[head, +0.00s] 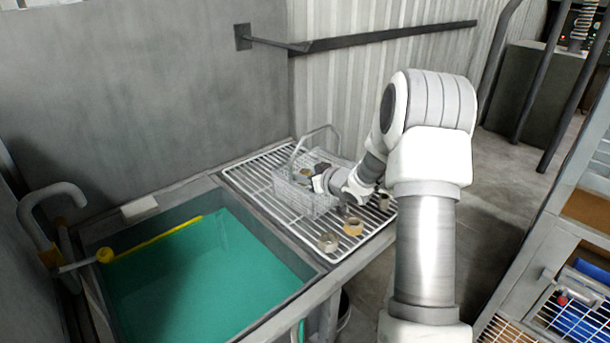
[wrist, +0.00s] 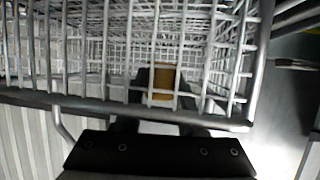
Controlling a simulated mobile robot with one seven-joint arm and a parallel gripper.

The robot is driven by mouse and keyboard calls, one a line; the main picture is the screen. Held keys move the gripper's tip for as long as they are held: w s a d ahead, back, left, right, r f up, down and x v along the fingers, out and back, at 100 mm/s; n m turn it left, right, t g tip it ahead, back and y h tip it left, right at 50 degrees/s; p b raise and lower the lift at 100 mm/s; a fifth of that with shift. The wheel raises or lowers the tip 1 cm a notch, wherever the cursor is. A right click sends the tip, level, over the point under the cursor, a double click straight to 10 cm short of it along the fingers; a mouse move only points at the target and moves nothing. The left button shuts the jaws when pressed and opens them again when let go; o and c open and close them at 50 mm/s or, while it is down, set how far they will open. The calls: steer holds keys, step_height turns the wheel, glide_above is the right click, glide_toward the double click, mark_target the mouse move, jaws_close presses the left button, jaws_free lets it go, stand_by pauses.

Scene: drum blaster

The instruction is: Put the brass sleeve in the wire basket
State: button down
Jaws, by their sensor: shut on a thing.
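The wire basket (head: 297,200) stands on the draining rack, its handle raised. My gripper (head: 314,177) is at the basket's upper right part in the head view. In the wrist view my gripper (wrist: 163,85) is shut on the brass sleeve (wrist: 164,80), a small tan-brown cylinder between the dark fingers. Basket wires (wrist: 80,55) and a thick bar cross in front of the fingers and sleeve there. A small brownish patch by the fingertips in the head view looks like the sleeve (head: 305,172). I cannot tell whether it touches the basket floor.
On the rack (head: 255,172), a brass-coloured ring (head: 353,227), a grey ring (head: 328,242) and a small upright cylinder (head: 384,201) stand in front and right of the basket. A sink of green liquid (head: 200,275) lies left. A wall rail (head: 390,36) runs behind.

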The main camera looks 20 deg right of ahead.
steer(key=c, duration=0.5)
jaws_free()
steer(key=shift+r, duration=0.15)
steer(key=shift+r+p, duration=0.3)
steer(key=p+v, duration=0.1)
steer(key=v, duration=1.1)
steer(key=shift+r+p, duration=0.2)
steer(key=shift+p, duration=0.15)
steer(key=shift+r, duration=0.1)
